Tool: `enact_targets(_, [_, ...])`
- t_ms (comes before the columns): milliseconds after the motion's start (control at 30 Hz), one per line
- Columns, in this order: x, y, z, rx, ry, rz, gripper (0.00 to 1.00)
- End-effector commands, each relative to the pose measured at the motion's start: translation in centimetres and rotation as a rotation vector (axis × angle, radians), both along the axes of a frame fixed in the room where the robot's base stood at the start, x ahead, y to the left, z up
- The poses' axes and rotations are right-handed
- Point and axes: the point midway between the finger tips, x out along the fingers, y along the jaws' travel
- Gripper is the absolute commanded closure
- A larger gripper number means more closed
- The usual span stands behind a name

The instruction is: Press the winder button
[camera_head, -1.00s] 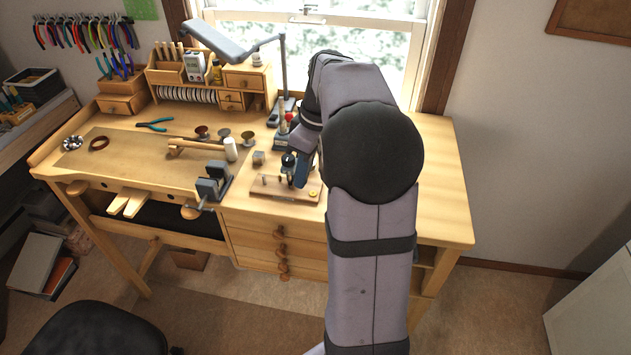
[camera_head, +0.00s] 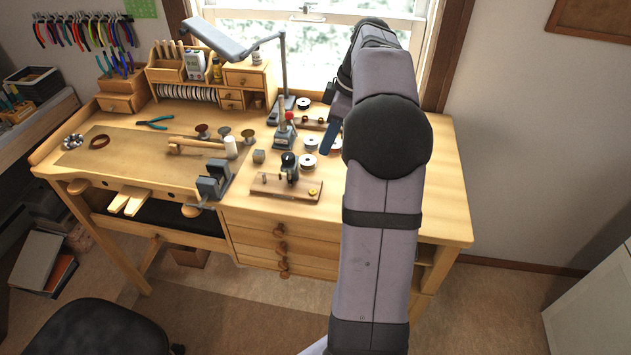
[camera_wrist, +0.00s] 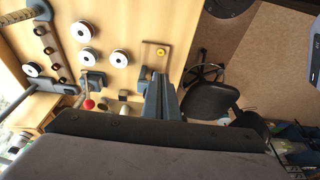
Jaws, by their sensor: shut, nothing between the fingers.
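The winder (camera_head: 270,186) is a small wooden board with a dark upright mechanism, near the front edge of the bench. Its yellow round button (camera_head: 312,192) is at the board's right end. In the wrist view the yellow button (camera_wrist: 161,52) shows just beyond my fingertips, and my fingers hide part of the winder (camera_wrist: 146,54). My gripper (camera_head: 327,143) is above the bench, up and to the right of the winder, apart from the button. In the wrist view my gripper (camera_wrist: 160,76) is shut and empty.
White spools (camera_head: 307,161) lie behind the winder. A grey stand with a red knob (camera_head: 289,116) is left of my gripper. A grey vise (camera_head: 212,182) sits at the bench's front edge, left of the winder. The bench's right side (camera_head: 444,190) is clear.

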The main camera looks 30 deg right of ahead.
Motion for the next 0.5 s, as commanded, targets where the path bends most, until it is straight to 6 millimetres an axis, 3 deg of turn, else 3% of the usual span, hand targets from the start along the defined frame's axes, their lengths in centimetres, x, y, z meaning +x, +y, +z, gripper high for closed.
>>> enact_targets(267, [0.5,0.6,-2.5,0.004,0.004,0.0,1.0])
enact_targets(500, [1.3,1.5,-6.6,0.003,0.005,0.002,1.0])
